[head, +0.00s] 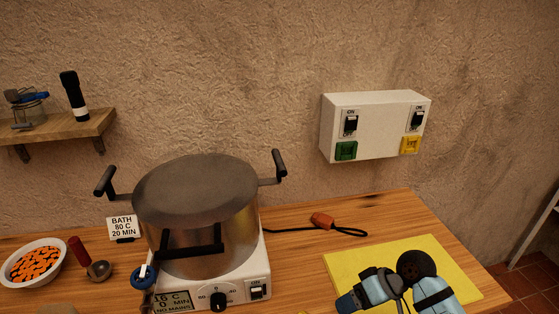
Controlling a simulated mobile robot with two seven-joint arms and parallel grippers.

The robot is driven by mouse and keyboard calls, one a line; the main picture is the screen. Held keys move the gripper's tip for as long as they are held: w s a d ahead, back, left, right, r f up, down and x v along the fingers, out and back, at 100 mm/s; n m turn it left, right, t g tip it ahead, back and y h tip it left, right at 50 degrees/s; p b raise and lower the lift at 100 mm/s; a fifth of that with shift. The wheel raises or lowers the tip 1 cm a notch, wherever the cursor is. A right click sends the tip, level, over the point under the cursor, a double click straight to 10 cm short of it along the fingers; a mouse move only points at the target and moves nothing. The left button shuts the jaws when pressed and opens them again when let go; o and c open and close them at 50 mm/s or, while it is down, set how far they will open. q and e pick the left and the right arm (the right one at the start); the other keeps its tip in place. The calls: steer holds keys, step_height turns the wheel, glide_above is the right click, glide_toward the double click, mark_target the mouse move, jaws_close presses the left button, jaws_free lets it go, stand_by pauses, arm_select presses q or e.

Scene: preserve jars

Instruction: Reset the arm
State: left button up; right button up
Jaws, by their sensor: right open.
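My right arm comes in at the bottom right, light blue and black, bent above the yellow mat (352,262). My right gripper (348,304) is at the bottom edge, dark and small; its jaws are open and I see nothing held in them. Its fingertips are hard to make out. My left gripper is not in view.
A lidded steel pot (197,193) stands on a white heater (240,283) left of the arm. An orange plug (322,220) lies behind the mat. A switch box (375,125) hangs on the wall.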

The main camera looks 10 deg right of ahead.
steer(key=s+d+m+t+h, duration=0.25)
steer(key=s+h, duration=0.55)
steer(key=s, duration=1.2)
steer(key=w+a+f+n+t+y, duration=0.1)
steer(key=w+a+f+t, duration=0.2)
steer(key=f, duration=0.4)
steer(key=w+a+f+n+t+y, duration=0.1)
steer(key=w+a+f+t+y, duration=0.1)
steer(key=f, duration=0.4)
steer(key=shift+w+a+f+t, duration=0.35)
steer(key=shift+w+a+t, duration=0.1)
steer(key=shift+a+t, duration=0.35)
steer(key=shift+o, duration=0.4)
steer(key=shift+d, duration=0.15)
